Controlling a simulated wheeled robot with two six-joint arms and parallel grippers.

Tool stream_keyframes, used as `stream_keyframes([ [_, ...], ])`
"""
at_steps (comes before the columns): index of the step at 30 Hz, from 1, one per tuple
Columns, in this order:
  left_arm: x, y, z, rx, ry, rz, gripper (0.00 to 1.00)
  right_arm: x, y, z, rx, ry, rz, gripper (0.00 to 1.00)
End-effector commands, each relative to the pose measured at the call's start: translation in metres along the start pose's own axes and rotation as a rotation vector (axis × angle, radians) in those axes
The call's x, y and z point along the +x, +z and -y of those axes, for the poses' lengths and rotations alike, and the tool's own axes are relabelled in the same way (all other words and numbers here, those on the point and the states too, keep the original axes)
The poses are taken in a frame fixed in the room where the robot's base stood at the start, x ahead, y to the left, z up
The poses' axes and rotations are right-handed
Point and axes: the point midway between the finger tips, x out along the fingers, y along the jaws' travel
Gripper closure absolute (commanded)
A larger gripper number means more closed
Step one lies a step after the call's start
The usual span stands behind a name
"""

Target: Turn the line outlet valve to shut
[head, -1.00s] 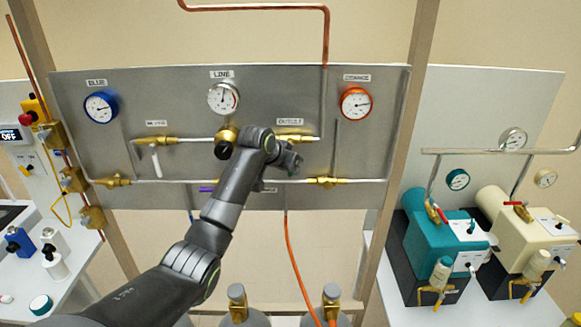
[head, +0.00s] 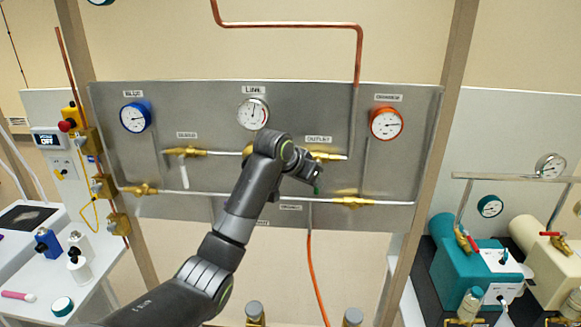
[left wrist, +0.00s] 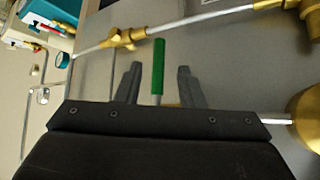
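The line outlet valve (head: 325,156) is a brass fitting under the OUTLET label on the grey panel. Its green lever (left wrist: 158,67) shows in the left wrist view, and its green tip (head: 317,190) points downward in the head view, across the horizontal pipe. My left gripper (head: 314,178) is in front of the panel at this lever. In the left wrist view its two fingers (left wrist: 158,86) are apart, with the green lever between them and a gap visible on each side. The lever's base is hidden behind the gripper. My right gripper is not in view.
The inlet-side valve (head: 185,152) with a white lever is to the left. The round LINE gauge (head: 253,114) is above my wrist. A lower pipe with a brass valve (head: 353,201) runs below. An orange hose (head: 315,262) hangs down from the panel.

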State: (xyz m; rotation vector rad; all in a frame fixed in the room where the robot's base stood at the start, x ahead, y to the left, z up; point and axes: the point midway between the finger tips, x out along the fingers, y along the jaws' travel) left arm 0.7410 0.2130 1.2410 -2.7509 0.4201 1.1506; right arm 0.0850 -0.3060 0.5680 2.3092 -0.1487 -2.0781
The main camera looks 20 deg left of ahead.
Motion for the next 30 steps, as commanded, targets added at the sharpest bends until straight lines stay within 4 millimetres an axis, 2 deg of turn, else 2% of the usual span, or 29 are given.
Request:
stream_keyframes([
  [9, -0.069, 0.002, 0.001, 0.005, -0.005, -0.004, 0.65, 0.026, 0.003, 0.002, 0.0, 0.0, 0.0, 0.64],
  [15, -0.106, 0.001, 0.001, 0.003, -0.003, -0.003, 0.65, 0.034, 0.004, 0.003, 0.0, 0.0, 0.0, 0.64],
  [21, -0.122, 0.001, 0.0, 0.001, -0.001, 0.001, 0.65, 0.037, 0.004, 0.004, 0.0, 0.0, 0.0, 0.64],
  [30, -0.124, 0.001, 0.0, 0.001, 0.0, 0.002, 0.65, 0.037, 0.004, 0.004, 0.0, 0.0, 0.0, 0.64],
])
